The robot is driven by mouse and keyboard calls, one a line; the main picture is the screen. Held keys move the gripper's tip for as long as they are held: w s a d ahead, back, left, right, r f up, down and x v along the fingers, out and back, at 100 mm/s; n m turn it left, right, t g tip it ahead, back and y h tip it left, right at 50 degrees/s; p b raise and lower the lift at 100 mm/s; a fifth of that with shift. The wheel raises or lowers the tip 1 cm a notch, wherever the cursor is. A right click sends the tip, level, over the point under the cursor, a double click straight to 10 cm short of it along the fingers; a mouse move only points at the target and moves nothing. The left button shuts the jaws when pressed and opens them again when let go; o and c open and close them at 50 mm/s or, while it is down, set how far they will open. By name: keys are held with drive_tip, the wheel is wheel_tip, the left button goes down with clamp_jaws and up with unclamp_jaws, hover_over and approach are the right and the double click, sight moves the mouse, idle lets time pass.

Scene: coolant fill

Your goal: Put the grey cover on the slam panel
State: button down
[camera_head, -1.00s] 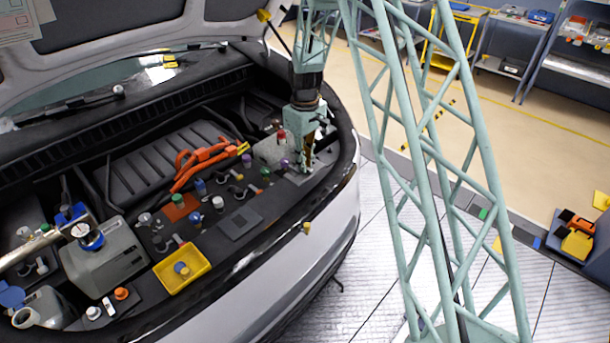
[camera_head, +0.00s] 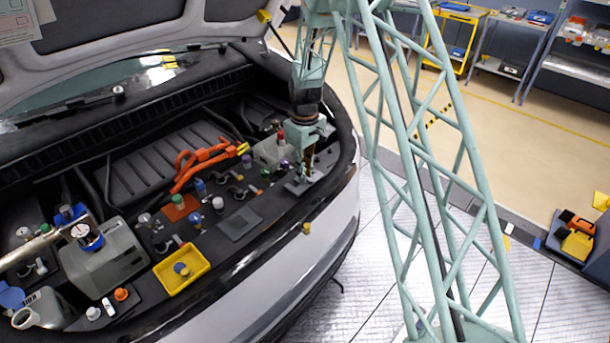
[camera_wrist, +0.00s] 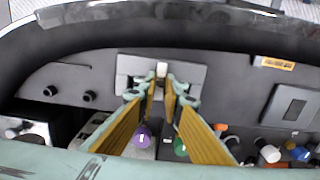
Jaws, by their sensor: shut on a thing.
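The grey cover (camera_wrist: 187,75) is a flat light-grey plate with a small upright grip in its middle, in the wrist view. My gripper (camera_wrist: 163,82) is shut on this grip. In the head view my gripper (camera_head: 303,177) points down at the right end of the engine bay, with the cover (camera_head: 296,188) under it, partly hidden. The slam panel (camera_head: 262,207) is the dark strip along the front of the bay; it also shows in the wrist view (camera_wrist: 235,75). The cover is at or just over this strip; I cannot tell whether it touches.
A dark square plate (camera_head: 239,223) lies on the panel, left of the cover. Purple (camera_wrist: 141,137) and green (camera_wrist: 181,147) caps stand close to my fingers. A yellow tray (camera_head: 181,270), a grey reservoir (camera_head: 105,255) and orange cables (camera_head: 200,160) are farther left. The raised hood is above.

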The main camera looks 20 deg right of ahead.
drive_tip(key=shift+f, duration=0.35)
drive_tip(key=c, duration=2.7)
unclamp_jaws()
drive_tip(key=shift+c, duration=0.2)
drive_tip(key=shift+r, duration=0.1)
wheel_tip(320, 180, up, 12)
drive_tip(key=shift+r, duration=0.2)
